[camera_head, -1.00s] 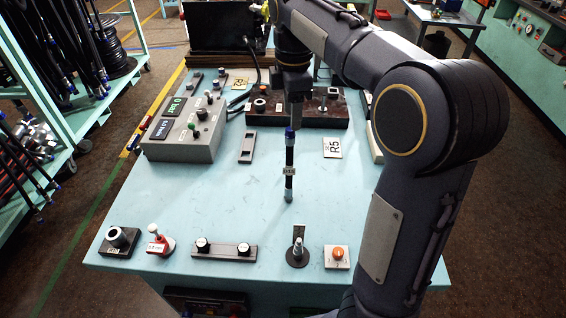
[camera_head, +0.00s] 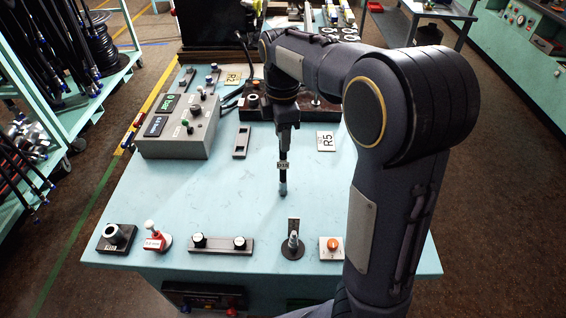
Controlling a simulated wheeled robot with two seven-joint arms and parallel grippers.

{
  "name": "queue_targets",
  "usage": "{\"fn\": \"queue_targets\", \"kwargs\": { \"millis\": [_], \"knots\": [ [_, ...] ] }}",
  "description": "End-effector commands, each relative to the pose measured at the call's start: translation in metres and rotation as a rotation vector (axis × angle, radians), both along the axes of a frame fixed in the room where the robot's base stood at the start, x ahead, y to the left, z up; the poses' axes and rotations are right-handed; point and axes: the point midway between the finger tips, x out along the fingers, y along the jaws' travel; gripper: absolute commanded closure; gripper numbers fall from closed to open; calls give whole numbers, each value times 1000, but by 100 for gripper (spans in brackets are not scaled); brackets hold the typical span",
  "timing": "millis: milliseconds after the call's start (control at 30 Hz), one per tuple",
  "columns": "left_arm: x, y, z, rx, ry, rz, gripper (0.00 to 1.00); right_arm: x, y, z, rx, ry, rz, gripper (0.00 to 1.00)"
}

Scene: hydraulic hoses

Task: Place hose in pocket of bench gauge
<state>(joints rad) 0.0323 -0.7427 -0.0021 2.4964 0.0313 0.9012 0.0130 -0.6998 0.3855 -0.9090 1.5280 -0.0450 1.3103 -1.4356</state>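A short black hose (camera_head: 283,174) with a white label and a grey lower end is on the light blue bench top, its length running toward the front edge. My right gripper (camera_head: 284,146) reaches down over the hose's far end and hides it. Whether its fingers are closed on the hose does not show. I cannot tell for sure which fixture is the bench gauge. A dark bar with two black round posts (camera_head: 220,246) lies at the front. A dark slotted plate (camera_head: 242,143) lies left of the gripper. My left gripper is out of view.
A grey control box (camera_head: 180,130) stands at the left. Along the front are a dark block (camera_head: 117,238), a red clamp-like piece (camera_head: 157,241), an upright post (camera_head: 292,241) and an orange-knobbed box (camera_head: 331,246). The bench middle is clear.

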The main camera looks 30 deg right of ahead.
Motion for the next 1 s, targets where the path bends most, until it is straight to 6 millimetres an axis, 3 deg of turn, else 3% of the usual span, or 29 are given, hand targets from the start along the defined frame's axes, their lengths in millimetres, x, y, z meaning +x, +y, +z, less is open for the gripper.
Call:
{"fn": "queue_targets", "kwargs": {
  "millis": [33,300,767,1000],
  "knots": [
    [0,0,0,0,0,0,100,0,0,0,0,0,0,69],
    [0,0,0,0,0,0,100,0,0,0,0,0,0,100],
    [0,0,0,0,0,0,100,0,0,2,1,-1,0,100],
    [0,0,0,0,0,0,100,1,0,15,0,-3,1,100]
  ]
}}
